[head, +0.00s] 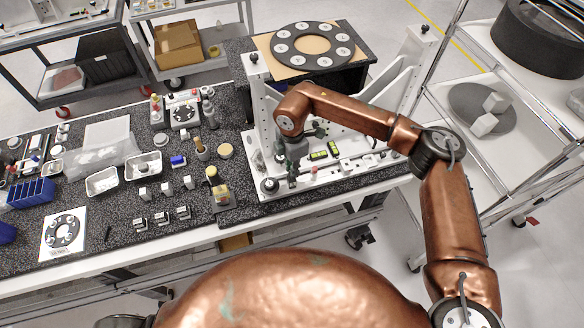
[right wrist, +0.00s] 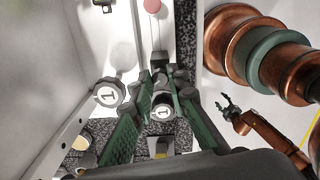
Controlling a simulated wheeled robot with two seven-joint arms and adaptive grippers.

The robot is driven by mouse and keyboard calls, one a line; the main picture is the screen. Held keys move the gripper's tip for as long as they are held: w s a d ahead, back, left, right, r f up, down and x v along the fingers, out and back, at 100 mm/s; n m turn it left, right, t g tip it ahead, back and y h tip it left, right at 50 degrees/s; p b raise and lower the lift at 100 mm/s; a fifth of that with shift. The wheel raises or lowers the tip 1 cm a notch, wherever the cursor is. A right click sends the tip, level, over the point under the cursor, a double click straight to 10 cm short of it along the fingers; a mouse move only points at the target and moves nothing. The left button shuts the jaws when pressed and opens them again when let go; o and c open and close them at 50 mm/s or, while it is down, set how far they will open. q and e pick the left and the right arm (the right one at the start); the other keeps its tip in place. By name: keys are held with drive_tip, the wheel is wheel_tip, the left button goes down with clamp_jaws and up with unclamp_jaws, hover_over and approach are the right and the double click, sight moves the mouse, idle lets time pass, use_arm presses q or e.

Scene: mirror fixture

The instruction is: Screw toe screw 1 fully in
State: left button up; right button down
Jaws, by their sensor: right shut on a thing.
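My right gripper (head: 291,166) reaches down over the left part of the white fixture (head: 330,178). In the right wrist view, its green-padded fingers (right wrist: 163,96) are closed around a dark knob with a round white label (right wrist: 162,112) that reads 1. I take this knob to be toe screw 1; its thread and how deep it sits are hidden. A second labelled knob (right wrist: 108,95) stands beside the left finger, its number hard to read. My left gripper (right wrist: 230,106) shows small in the right wrist view, with its fingers apart and empty.
Upright white plates with dark knobs (head: 253,58) (head: 424,29) on top flank the work area. Two yellow-green level-like blocks (head: 325,152) lie on the fixture. Left are metal trays (head: 102,181), small parts and a blue bin (head: 30,191). A ringed plate (head: 311,45) lies behind.

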drive_tip(key=shift+m, duration=0.4)
drive_tip(key=c, duration=1.8)
unclamp_jaws()
drive_tip(key=shift+c, duration=0.2)
wheel_tip(320, 180, up, 12)
